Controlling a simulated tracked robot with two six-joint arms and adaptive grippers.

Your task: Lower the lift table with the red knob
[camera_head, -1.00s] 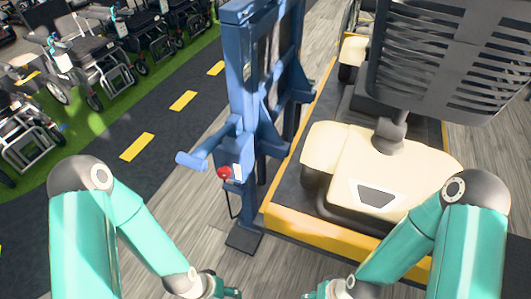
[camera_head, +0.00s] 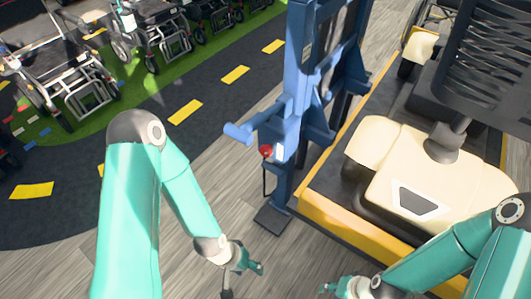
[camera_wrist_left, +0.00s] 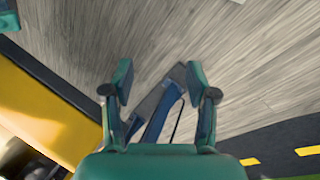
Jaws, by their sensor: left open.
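The red knob (camera_head: 265,151) is a small ball on the front of the blue lift post (camera_head: 300,85), just below a blue side handle (camera_head: 238,133). The lift table (camera_head: 345,222), yellow-edged with a dark deck, stands right of the post and bears a cream scooter (camera_head: 430,170). My left gripper (camera_head: 250,274) is open and empty, below and apart from the knob. In the left wrist view its fingers (camera_wrist_left: 162,84) are spread, with the post's lower part (camera_wrist_left: 165,112) seen beyond them. My right gripper (camera_head: 335,287) is at the bottom edge, partly cut off; its jaws are unclear.
A black foot plate (camera_head: 271,218) lies on the wooden floor at the post's base. A black cable (camera_head: 264,180) hangs below the knob. Wheelchairs (camera_head: 65,75) stand on green floor at upper left, beyond a dark lane with yellow dashes. Bare floor (camera_head: 215,165) lies left of the post.

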